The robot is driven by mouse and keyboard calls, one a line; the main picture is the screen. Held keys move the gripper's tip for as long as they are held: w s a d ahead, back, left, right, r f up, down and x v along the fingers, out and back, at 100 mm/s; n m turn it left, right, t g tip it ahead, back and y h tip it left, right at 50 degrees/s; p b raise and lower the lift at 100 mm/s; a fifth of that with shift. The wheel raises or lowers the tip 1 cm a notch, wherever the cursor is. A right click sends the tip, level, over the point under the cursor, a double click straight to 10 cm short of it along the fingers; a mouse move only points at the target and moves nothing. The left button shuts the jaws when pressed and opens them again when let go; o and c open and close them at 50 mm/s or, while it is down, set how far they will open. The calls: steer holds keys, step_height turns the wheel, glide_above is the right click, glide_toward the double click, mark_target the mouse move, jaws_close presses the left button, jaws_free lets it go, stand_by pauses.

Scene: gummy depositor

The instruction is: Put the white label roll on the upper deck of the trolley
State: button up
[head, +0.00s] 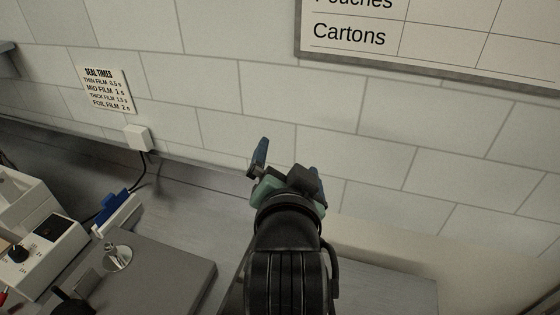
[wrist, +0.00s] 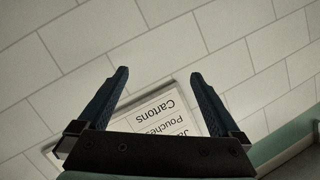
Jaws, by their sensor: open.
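My gripper (head: 262,160) is raised in front of the tiled wall in the head view, above the back of the counter. In the wrist view its two blue fingers (wrist: 158,82) stand wide apart with nothing between them. I see no white label roll and no trolley in either view.
A grey counter (head: 190,190) runs along the wall. At the left stand a control box with a knob (head: 40,250), a blue-and-white item (head: 118,212) and a small metal piece (head: 117,257) on a grey slab (head: 175,275). A framed board (head: 430,40) hangs on the wall.

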step_height(320, 180, up, 18)
steer(key=s+n+t, duration=0.3)
steer(key=t, duration=0.3)
steer(key=s+r+n+t, duration=0.2)
steer(key=s+r+t, duration=0.1)
steer(key=s+r, duration=0.2)
steer(key=s+a+r+n+t, duration=0.1)
steer(key=s+r+t, duration=0.2)
steer(key=r, duration=0.7)
steer(key=shift+s+a+n+y, duration=0.15)
steer(key=shift+s+n+y, duration=0.2)
steer(key=shift+s, duration=0.75)
steer(key=shift+r, duration=0.1)
